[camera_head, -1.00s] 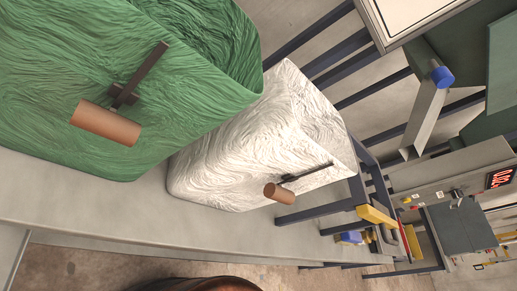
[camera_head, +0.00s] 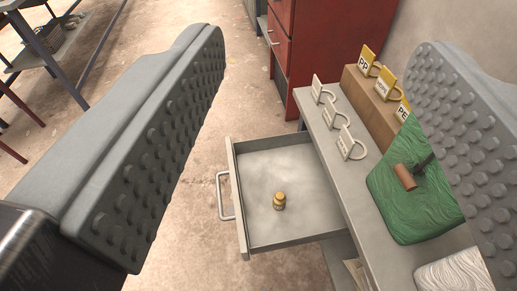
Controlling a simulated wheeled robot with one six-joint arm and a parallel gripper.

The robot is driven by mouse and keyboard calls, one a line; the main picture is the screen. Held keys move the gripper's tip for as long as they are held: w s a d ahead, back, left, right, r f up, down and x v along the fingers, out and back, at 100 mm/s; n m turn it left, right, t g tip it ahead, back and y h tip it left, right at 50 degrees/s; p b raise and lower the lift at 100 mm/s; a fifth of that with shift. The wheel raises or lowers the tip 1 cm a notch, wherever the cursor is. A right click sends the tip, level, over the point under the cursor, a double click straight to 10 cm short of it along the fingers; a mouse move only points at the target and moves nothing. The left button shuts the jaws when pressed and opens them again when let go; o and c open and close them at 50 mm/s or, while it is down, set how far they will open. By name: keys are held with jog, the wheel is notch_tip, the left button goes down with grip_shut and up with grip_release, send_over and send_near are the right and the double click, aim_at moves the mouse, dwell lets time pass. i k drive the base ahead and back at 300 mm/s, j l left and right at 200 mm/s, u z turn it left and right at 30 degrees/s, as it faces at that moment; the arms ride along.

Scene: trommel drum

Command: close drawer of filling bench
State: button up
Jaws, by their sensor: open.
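The filling bench (camera_head: 335,160) runs along the right of the view. Its drawer (camera_head: 284,243) is pulled out to the left, with a metal bar handle (camera_head: 221,196) on its front. A small brass-coloured object (camera_head: 279,201) stands inside the drawer. My gripper (camera_head: 310,150) is open, with one grey studded finger at the left and the other at the right edge. The drawer and part of the bench show between the fingers, further off. Nothing is held between the fingers.
On the bench stand a green bag (camera_head: 410,205) with a brown handle, a white bag (camera_head: 455,275), several white tags and a brown block (camera_head: 372,105) with yellow labelled tags. A red cabinet (camera_head: 300,40) stands behind. The floor left of the drawer is clear.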

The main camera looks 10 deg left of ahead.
aim_at(291, 164)
jog(key=k+j+z, duration=0.1)
jog(key=j, duration=0.3)
jog(key=k+j+z, duration=0.1)
jog(key=j, duration=0.25)
jog(key=k+j+z, duration=0.1)
jog(key=j, duration=0.25)
jog(key=k+j+z, duration=0.1)
jog(key=k+j, duration=0.15)
jog(key=j, duration=0.1)
